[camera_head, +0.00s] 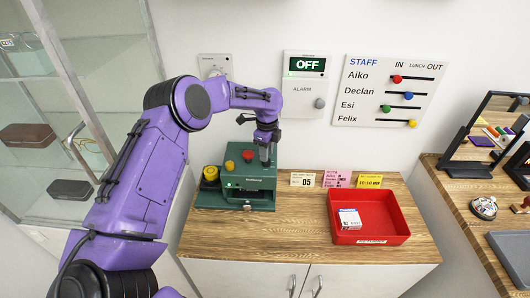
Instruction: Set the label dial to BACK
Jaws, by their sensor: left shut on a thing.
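A dark green machine (236,200) stands on the wooden cabinet top. It has a red knob (248,155), a small yellow knob (229,165) and a yellow, dark-based round part (210,173) at its left. My left gripper (266,158) points down at the machine's back right, just right of the red knob. It is shut on a part of the machine too small and covered to make out. No dial marked BACK can be read. A wall plate (208,62) behind my left arm is partly hidden. My right gripper is out of view.
A red tray (394,235) with a white box (349,219) stands right of the machine. Small cards, including a pink one (337,179), stand behind it. An OFF alarm panel (305,92) and a STAFF board (392,92) hang on the wall. A glass cabinet (85,60) is left.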

